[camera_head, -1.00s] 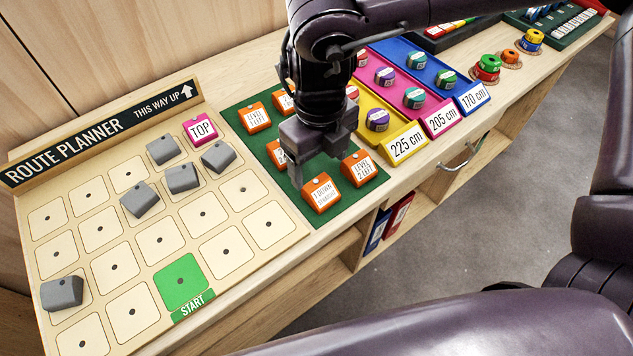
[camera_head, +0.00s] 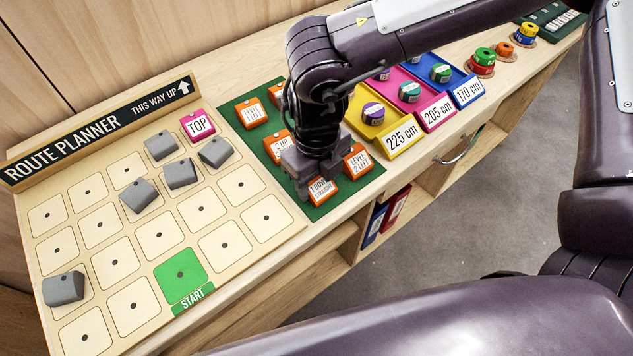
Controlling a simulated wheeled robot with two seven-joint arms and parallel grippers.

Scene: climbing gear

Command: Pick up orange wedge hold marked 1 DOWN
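The orange wedge hold marked 1 DOWN STRAIGHT (camera_head: 322,191) lies on the front edge of the green mat (camera_head: 345,193). My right gripper (camera_head: 315,182) reaches down over this hold from above. One grey finger is at the hold's left side, and the gripper body covers the hold's upper part. The other fingertip is hidden, so I cannot tell whether the fingers grip the hold. The hold still appears to rest on the mat. My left gripper is not in view.
The orange hold marked LEVEL 2 LEFT (camera_head: 357,162) lies close to the gripper's right. The 2 UP hold (camera_head: 280,145) is just behind it on the left. The route planner board (camera_head: 222,278) with grey wedges lies left. The yellow 225 cm tray (camera_head: 388,128) stands right.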

